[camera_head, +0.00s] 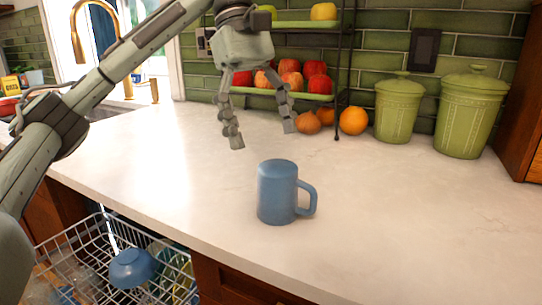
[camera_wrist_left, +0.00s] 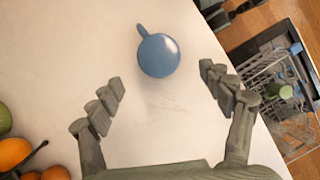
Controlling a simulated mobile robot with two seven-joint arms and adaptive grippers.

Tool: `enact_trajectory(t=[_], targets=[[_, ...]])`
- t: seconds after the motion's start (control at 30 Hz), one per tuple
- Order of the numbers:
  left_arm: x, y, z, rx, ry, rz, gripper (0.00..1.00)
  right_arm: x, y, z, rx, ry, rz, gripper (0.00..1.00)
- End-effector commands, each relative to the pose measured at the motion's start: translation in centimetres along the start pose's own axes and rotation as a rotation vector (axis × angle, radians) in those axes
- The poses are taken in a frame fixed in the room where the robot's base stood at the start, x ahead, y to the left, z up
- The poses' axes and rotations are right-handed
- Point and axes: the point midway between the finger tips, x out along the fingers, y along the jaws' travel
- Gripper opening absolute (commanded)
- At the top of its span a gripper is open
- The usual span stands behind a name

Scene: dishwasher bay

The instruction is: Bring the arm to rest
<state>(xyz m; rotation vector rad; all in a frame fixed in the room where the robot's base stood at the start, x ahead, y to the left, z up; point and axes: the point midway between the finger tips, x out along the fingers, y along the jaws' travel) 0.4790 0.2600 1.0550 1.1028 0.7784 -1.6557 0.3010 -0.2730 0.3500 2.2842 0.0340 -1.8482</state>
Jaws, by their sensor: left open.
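My left arm comes in from the left in the head view, and my left gripper (camera_head: 262,138) hangs open and empty above the counter, behind the mug. A blue mug (camera_head: 276,192) stands on the white counter with its handle to the right, and its top looks closed and smooth. In the left wrist view the mug (camera_wrist_left: 158,56) lies beyond and between my open fingertips (camera_wrist_left: 162,82), apart from them. My right gripper is not in view.
A fruit rack (camera_head: 305,97) stands behind my left gripper, with loose oranges (camera_head: 353,121) beside it. Green canisters (camera_head: 397,108) stand at the back right. An open dishwasher rack (camera_head: 75,250) with a blue bowl (camera_head: 133,268) is below the counter's front edge. The counter's right side is clear.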

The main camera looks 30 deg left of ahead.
Motion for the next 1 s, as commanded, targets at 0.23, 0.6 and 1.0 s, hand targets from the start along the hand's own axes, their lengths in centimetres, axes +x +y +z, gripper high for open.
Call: enact_trajectory(t=[0.23,0.6,1.0], targets=[[-1.0,0.0,0.0,0.000,-0.001,0.000,0.79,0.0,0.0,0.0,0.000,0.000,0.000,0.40],[-0.6,0.0,0.0,0.001,-0.001,-0.002,0.79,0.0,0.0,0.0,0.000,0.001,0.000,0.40],[5.3,-0.1,-0.1,-0.001,0.001,-0.003,0.79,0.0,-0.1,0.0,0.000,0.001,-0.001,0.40]])
